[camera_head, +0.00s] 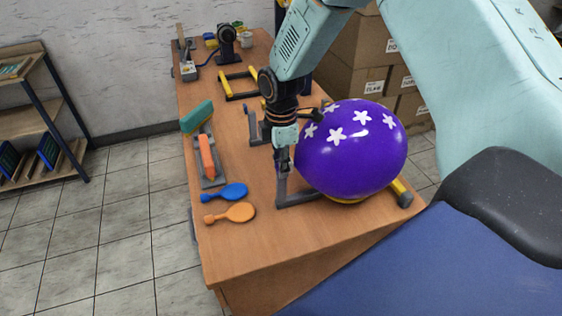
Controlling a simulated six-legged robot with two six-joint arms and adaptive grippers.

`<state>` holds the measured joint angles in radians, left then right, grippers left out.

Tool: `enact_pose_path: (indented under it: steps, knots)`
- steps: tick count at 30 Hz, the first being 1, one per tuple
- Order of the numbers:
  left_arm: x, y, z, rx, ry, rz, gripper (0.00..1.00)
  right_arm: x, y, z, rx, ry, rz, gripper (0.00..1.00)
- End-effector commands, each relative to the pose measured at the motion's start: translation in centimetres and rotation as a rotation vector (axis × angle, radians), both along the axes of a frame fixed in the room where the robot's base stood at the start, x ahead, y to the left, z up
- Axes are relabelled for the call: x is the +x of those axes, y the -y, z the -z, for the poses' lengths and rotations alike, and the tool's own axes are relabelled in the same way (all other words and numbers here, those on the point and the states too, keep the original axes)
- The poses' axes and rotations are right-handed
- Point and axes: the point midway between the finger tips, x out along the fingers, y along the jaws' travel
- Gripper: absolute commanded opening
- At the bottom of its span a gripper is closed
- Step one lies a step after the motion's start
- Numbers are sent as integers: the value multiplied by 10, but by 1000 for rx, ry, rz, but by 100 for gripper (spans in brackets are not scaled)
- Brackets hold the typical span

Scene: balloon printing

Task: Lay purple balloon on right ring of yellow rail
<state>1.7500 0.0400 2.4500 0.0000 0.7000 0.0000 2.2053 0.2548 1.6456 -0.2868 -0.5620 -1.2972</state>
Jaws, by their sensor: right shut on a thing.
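The large purple balloon (352,150) with white stars is inflated and sits low over the right end of the table. It hides most of the yellow rail (401,190); a bit of yellow shows just under the balloon. I cannot tell if the balloon rests on the ring or hangs just above it. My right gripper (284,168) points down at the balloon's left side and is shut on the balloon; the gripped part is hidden. My left gripper is out of view.
A blue deflated balloon (226,192) and an orange one (230,213) lie on the wooden table (250,252), left of the rail. A grey tray with an orange-handled tool (207,155) lies behind them. Another yellow-and-black frame (238,84) stands farther back. Cardboard boxes (350,75) are stacked behind the table.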

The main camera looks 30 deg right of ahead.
Motion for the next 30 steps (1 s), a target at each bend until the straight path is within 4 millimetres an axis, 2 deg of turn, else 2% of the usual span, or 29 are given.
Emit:
enact_pose_path:
  steps: [2, 3, 12, 23, 26, 30]
  knots:
    - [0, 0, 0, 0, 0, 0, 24, -1, 0, 1, 0, -1, 0, 0]
    - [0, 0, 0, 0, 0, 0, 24, -1, 0, 1, 0, -1, 0, 25]
    - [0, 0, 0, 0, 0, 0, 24, -1, 0, 1, 0, -1, 0, 49]
    - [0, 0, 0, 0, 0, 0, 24, 0, 0, -5, 0, 0, 0, 49]
    - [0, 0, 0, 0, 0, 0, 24, 1, 0, -18, 0, 3, 0, 49]
    - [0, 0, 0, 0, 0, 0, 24, 1, 0, -47, 0, 4, 1, 49]
